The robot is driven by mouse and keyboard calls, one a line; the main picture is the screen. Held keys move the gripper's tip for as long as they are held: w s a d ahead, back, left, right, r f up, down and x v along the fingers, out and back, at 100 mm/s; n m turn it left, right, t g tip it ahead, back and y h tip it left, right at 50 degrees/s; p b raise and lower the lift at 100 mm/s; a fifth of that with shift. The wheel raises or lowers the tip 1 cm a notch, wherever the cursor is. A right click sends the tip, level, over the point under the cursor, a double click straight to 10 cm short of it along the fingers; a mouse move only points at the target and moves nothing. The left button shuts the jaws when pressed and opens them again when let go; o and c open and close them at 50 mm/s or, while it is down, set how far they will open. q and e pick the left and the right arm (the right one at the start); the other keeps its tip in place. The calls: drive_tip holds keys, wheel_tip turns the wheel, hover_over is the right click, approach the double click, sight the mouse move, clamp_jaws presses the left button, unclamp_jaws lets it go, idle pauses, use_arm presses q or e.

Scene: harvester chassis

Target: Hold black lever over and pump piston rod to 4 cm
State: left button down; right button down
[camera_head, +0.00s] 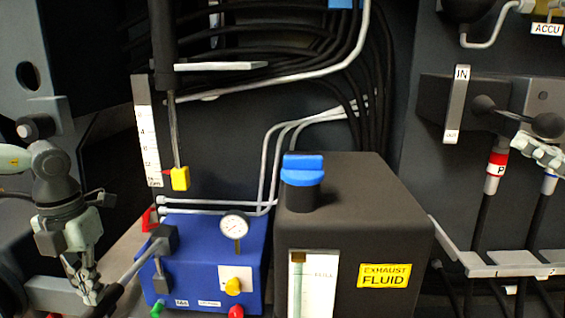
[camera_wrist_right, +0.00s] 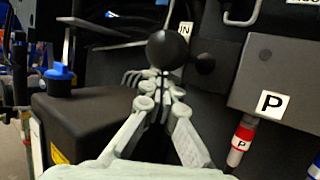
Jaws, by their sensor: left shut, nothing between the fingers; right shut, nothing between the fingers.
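The piston rod (camera_head: 174,130) hangs from a black cylinder, with a yellow end block (camera_head: 180,178). Its red pointer is near the bottom of the white scale (camera_head: 147,130). The blue pump box (camera_head: 205,255) below has a black pump handle (camera_head: 128,272) slanting down to the left. My left gripper (camera_head: 90,294) is shut and empty beside the handle's lower end; I cannot tell if they touch. The black lever's ball knob (camera_head: 547,125) is at the right, also in the right wrist view (camera_wrist_right: 168,48). My right gripper (camera_head: 535,146) is shut with its fingertips at the knob; contact is unclear.
A black exhaust fluid tank (camera_head: 350,210) with a blue cap (camera_head: 303,169) stands between my grippers. The gauge (camera_head: 235,226) and a yellow knob (camera_head: 233,286) are on the pump. An IN/OUT plate (camera_head: 457,104) and a hose with a red P band (camera_head: 496,163) are at the right.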

sight(103, 312)
drive_tip(key=shift+r, duration=2.85)
use_arm(q)
drive_tip(key=shift+w+f, duration=0.1)
drive_tip(key=shift+f, duration=0.1)
drive_tip(key=shift+w+f, duration=0.15)
drive_tip(key=shift+f, duration=1.35)
drive_tip(key=shift+w+f, duration=0.1)
drive_tip(key=shift+f, duration=4.1)
drive_tip(key=r, duration=0.8)
drive_tip(key=s+r, duration=0.1)
drive_tip(key=r, duration=0.3)
drive_tip(key=shift+r, duration=0.2)
drive_tip(key=shift+w+f, duration=0.1)
drive_tip(key=shift+f, duration=0.1)
